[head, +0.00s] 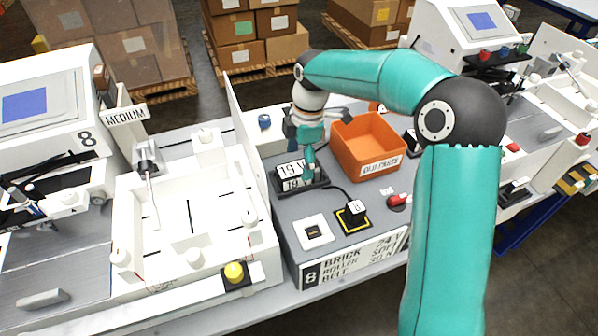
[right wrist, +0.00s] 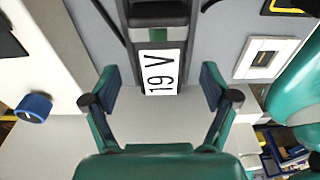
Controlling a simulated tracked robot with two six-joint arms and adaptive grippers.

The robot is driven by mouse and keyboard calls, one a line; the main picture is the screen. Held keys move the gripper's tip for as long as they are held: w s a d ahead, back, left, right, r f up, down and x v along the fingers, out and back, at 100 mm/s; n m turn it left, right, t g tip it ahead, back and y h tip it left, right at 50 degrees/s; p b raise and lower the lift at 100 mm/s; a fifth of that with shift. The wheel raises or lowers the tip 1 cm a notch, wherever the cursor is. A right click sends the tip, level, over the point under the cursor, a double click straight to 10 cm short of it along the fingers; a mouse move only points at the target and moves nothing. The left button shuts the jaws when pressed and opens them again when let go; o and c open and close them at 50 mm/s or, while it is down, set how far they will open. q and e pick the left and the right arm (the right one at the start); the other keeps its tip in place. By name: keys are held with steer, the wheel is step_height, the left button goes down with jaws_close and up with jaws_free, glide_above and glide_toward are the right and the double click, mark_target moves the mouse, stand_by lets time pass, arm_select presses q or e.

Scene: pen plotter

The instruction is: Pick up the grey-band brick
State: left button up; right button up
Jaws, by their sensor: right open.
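A dark brick with a white "19 V" label (head: 290,170) lies on the grey bench top, left of the orange bin. A second 19 V label shows just in front of it. The right wrist view shows a black body with a 19 V label (right wrist: 160,72) and a narrow grey strip above the label; I cannot tell for sure that this is the grey band. My right gripper (right wrist: 160,80) is open, its fingers on either side of the label and apart from it. In the head view the gripper (head: 309,155) is over the brick's right end. My left gripper is not in view.
An orange bin (head: 367,150) stands close right of the gripper. A white upright panel (head: 246,135) stands to the left. A blue knob (head: 264,121), a white square plate (head: 313,232), a yellow-edged pad (head: 352,217) and a red switch (head: 397,200) surround the spot.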

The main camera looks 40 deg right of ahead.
mark_target(299, 167)
steer(key=shift+a+f, duration=0.15)
steer(key=shift+f, duration=1.55)
steer(key=c, duration=1.3)
steer(key=shift+w, duration=0.1)
steer(key=shift+c, duration=1.1)
steer(key=shift+r, duration=0.2)
